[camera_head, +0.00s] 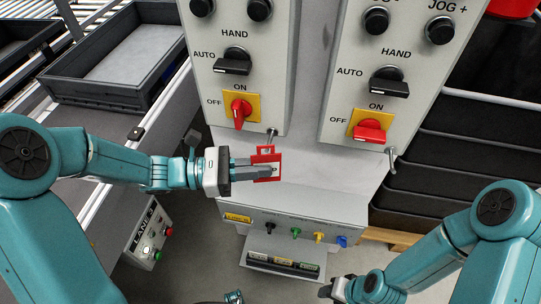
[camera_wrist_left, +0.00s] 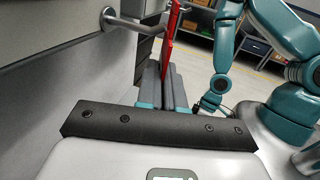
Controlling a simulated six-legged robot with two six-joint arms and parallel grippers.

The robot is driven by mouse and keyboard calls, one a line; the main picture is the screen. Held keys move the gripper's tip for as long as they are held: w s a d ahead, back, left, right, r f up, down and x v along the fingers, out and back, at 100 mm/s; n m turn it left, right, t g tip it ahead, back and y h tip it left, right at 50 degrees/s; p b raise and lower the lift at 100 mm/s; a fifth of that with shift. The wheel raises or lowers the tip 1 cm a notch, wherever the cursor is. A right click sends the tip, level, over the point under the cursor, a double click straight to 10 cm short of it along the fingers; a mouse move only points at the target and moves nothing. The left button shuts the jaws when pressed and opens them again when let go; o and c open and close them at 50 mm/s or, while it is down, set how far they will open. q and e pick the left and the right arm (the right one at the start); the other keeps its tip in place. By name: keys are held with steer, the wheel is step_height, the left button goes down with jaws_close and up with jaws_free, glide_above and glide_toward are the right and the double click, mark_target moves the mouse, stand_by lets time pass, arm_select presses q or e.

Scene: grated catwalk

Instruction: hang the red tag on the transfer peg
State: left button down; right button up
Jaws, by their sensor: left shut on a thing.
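The red tag (camera_head: 265,155), a flat red frame with a pale label, is in the jaws of my left gripper (camera_head: 268,171), upright in front of the grey console. The left wrist view shows the tag (camera_wrist_left: 170,40) edge-on between the fingers (camera_wrist_left: 166,80). A metal peg (camera_head: 271,135) sticks out under the left panel, just above the tag. A peg (camera_wrist_left: 122,23) also shows left of the tag in the left wrist view; I cannot tell whether they touch. A second peg (camera_head: 391,158) is under the right panel. My right gripper (camera_head: 326,290) is low, its jaws unclear.
The left panel (camera_head: 220,105) has a red switch (camera_head: 240,112) close above the tag; the right panel (camera_head: 345,90) has another (camera_head: 369,132). Below is a box with coloured plugs (camera_head: 295,233). A grey tray (camera_head: 115,55) is at left, black bins (camera_head: 450,150) at right.

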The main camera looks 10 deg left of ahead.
arm_select(q)
steer(key=shift+s, duration=0.15)
steer(key=shift+s, duration=2.1)
